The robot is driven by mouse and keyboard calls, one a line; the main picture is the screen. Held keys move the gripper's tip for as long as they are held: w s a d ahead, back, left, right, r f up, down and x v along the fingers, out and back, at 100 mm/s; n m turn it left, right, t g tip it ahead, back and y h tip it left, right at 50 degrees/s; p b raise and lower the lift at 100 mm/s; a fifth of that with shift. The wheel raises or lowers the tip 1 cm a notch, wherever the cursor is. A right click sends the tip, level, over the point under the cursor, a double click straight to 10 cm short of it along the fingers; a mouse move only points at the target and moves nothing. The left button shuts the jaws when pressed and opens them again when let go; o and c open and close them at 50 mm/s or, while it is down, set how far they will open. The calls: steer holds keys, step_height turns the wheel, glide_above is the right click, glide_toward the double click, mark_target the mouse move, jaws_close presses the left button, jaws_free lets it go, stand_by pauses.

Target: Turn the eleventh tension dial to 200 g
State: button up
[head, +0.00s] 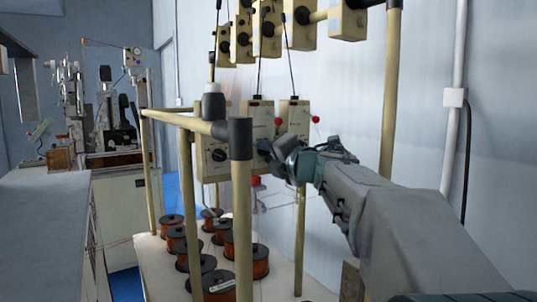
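Cream tension boxes hang on the winder's frame in an upper row (266,28) and a lower row. In the lower row, the left box shows a dark dial (219,155) partly behind a frame post. The middle box (258,116) and right box (295,115) have red balls beside them. My gripper (268,160) is at the lower part of the middle box, its fingers small and dark against it. Any dial there is hidden, and I cannot tell whether the fingers touch one or are closed. Dial numbers and gram marks are too small to read.
Cream frame posts (242,225) with black joints stand close in front and left of my gripper; another post (390,90) rises beside my arm. Copper wire spools (240,258) stand on a white shelf below. A grey counter (45,230) is at left, other machines behind.

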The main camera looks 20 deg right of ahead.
steer(key=shift+o, duration=1.1)
steer(key=shift+a, duration=0.1)
steer(key=s+d, duration=0.2)
steer(key=s, duration=1.1)
steer(key=shift+s+d, duration=0.3)
steer(key=shift+d, duration=0.05)
